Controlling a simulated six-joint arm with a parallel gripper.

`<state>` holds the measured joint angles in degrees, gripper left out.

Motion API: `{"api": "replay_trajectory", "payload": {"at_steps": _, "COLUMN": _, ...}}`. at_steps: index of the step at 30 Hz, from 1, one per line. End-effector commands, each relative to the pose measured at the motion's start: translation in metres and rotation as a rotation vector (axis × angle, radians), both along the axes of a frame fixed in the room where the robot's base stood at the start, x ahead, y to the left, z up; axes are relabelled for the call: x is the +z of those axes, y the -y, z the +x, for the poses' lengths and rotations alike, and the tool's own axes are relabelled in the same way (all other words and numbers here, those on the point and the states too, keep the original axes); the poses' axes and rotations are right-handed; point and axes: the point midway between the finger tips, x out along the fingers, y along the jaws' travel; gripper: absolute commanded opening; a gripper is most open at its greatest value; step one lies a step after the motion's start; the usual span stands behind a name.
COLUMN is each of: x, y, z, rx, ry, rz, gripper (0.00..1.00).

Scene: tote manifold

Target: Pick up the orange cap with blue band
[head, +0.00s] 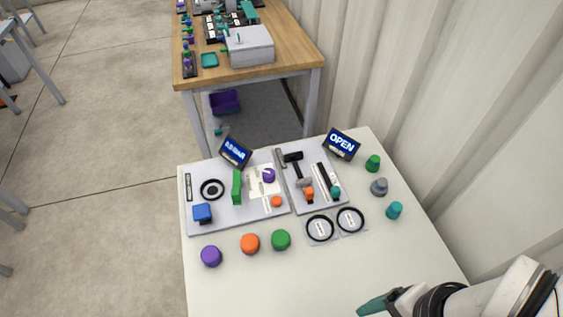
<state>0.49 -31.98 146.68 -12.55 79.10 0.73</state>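An orange cap (250,243) stands on the white table between a purple cap (211,256) and a green cap (281,240). A blue band on it is too small to make out. A smaller orange piece (276,201) sits on the left grey panel, and another orange piece (309,193) is on the right panel. My gripper (378,304) is at the bottom edge, to the right of and nearer than the orange cap, and well apart from it. Its teal fingertip area shows, but I cannot tell if it is open or shut.
The left panel (225,215) holds a blue block, a green bar and a black ring. Two black rings (320,228) (350,219) lie right of centre. Green, grey and teal caps stand at the right. Two signs stand behind. The table's front middle is clear.

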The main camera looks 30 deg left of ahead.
Motion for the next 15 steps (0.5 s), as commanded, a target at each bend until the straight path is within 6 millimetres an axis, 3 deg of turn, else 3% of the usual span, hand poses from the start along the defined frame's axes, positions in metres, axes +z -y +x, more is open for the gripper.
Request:
{"api": "replay_trajectory", "payload": {"at_steps": 11, "x": -0.002, "y": -0.004, "z": 0.005, "rx": 0.019, "ry": 0.009, "rz": 0.004, "gripper": 0.91}}
{"api": "replay_trajectory", "payload": {"at_steps": 14, "x": -0.02, "y": -0.031, "z": 0.039, "rx": 0.121, "ry": 0.081, "rz": 0.026, "gripper": 0.91}}
{"api": "replay_trajectory", "payload": {"at_steps": 15, "x": -0.033, "y": -0.053, "z": 0.059, "rx": 0.172, "ry": 0.132, "rz": 0.043, "gripper": 0.91}}
